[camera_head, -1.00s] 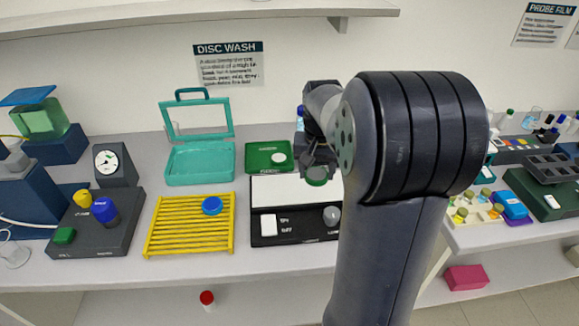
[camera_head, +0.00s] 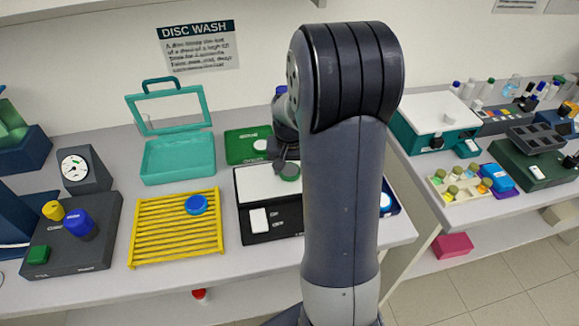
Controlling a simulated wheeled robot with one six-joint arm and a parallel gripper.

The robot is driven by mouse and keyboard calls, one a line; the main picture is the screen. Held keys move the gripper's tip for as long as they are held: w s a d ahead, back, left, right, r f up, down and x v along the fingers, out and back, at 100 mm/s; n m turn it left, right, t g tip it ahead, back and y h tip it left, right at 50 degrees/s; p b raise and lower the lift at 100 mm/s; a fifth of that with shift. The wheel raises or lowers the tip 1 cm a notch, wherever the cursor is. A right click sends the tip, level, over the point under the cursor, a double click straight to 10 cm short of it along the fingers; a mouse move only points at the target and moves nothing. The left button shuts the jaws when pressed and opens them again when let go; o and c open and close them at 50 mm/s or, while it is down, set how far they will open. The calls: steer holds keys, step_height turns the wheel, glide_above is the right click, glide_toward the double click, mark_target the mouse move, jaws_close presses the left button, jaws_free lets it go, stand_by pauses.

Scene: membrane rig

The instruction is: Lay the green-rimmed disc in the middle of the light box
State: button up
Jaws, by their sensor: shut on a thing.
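The green-rimmed disc (camera_head: 290,174) shows below my gripper (camera_head: 287,163), over the light box. My gripper is shut on it; the fingers are dark and small in this view, and my arm covers part of them. The light box (camera_head: 243,187) is a black case with a white lit panel along its back part and a white switch at the front. My arm hides its right end. I cannot tell whether the disc touches the panel or hangs just above it.
A yellow rack (camera_head: 143,222) with a blue disc (camera_head: 197,205) stands left of the light box. A dark block with coloured knobs (camera_head: 100,250) stands far left.

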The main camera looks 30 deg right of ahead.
mark_target(290, 175)
steer(key=shift+f, duration=0.35)
steer(key=shift+f, duration=0.15)
steer(key=o, duration=0.9)
steer(key=shift+o, duration=0.2)
step_height(290, 175, up, 12)
steer(key=s, duration=0.1)
steer(key=shift+s+a+b, duration=0.15)
steer(key=shift+a+b, duration=0.15)
steer(key=shift+b, duration=0.15)
